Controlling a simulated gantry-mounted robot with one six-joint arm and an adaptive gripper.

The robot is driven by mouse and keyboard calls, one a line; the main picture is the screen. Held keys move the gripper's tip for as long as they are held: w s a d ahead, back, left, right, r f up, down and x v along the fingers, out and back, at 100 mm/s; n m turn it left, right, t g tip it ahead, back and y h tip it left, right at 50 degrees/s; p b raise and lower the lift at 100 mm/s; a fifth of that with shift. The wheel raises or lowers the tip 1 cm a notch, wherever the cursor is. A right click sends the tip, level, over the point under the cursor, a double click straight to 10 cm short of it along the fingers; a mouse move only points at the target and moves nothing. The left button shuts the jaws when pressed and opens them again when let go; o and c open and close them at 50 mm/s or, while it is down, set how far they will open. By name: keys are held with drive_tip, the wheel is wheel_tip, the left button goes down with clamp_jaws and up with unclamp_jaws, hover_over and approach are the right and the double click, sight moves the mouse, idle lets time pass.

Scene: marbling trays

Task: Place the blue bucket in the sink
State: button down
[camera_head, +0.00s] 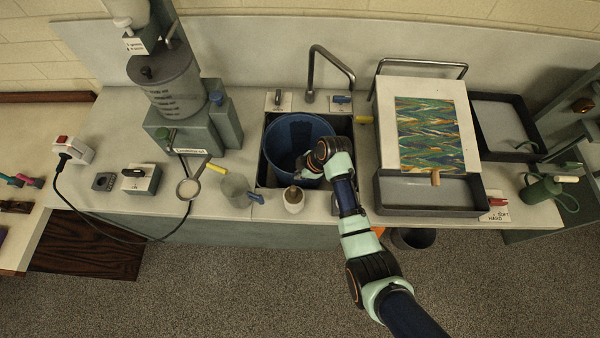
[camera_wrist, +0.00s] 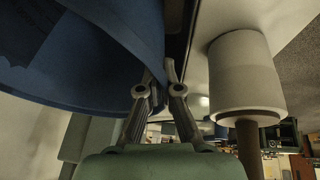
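The blue bucket (camera_head: 290,135) is upright at the dark rectangular sink (camera_head: 346,128) in the head view, inside the sink's outline. Its base is hidden, so I cannot tell whether it touches the sink floor. My gripper (camera_head: 303,168) is at the bucket's front right rim, largely hidden by my wrist. In the wrist view the bucket (camera_wrist: 95,45) fills the upper left. My gripper (camera_wrist: 160,80) has its fingertips close together at the edge of the bucket wall, one finger on each side, and appears to pinch it.
A faucet (camera_head: 328,58) arches behind the sink. A pale bottle-like item (camera_head: 293,200) stands just in front of it, and a clear jug (camera_head: 235,188) stands to its left. A grey tray (camera_head: 430,196) and the marbled sheet's board (camera_head: 390,120) are close on the right.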

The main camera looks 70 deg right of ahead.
drive_tip(key=c, duration=1.8)
unclamp_jaws()
drive_tip(key=shift+f, duration=0.1)
drive_tip(key=o, duration=0.5)
drive_tip(key=p+v, duration=0.1)
drive_tip(key=v, duration=1.1)
drive_tip(key=shift+p, duration=0.3)
